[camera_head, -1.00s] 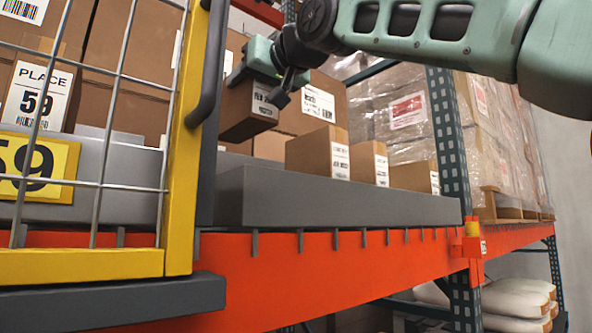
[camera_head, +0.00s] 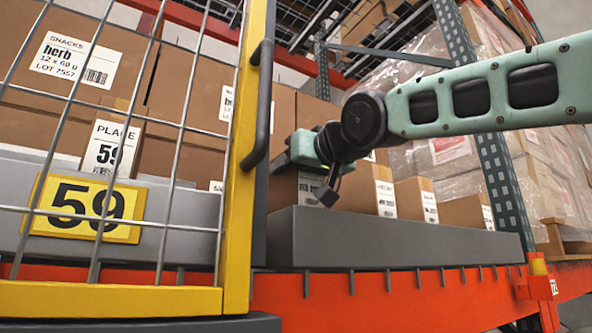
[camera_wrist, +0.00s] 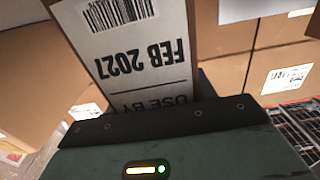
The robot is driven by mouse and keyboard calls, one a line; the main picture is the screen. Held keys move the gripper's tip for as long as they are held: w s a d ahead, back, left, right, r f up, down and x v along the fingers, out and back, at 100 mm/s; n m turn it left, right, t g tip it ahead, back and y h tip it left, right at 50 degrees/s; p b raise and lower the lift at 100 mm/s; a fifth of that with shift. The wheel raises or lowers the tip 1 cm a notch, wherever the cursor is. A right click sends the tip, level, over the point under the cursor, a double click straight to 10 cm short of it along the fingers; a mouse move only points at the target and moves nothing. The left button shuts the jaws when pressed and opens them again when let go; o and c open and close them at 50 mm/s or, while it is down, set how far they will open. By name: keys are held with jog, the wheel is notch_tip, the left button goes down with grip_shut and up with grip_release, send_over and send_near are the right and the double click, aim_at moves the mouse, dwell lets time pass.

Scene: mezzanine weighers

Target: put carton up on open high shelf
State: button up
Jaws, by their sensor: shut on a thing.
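My gripper (camera_head: 308,160) is shut on a brown carton (camera_head: 284,190), gripping it from above. The carton is in the open bay right of the yellow-framed mesh gate, low behind the grey front edge (camera_head: 400,238) of the high shelf. That edge hides its base, so I cannot tell whether it touches the shelf. In the wrist view the carton's white label (camera_wrist: 140,60) shows "FEB 2027" and "USE BY" upside down, with a barcode; the dark jaw (camera_wrist: 160,122) covers part of the label.
The mesh gate (camera_head: 236,200) with its dark handle (camera_head: 262,110) stands close on the left. Several small cartons (camera_head: 413,198) stand in a row just right of the held one. Large boxes (camera_head: 285,115) stand behind. A green upright (camera_head: 490,150) and wrapped pallet loads are at right.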

jog(key=shift+f, duration=0.1)
jog(key=o, duration=1.3)
jog(key=shift+c, duration=0.2)
jog(key=shift+s+d, duration=0.2)
jog(key=shift+s, duration=0.05)
jog(key=b+v, duration=0.4)
jog(key=v, duration=0.7)
jog(key=shift+b, duration=0.3)
jog(key=shift+s+d, duration=0.1)
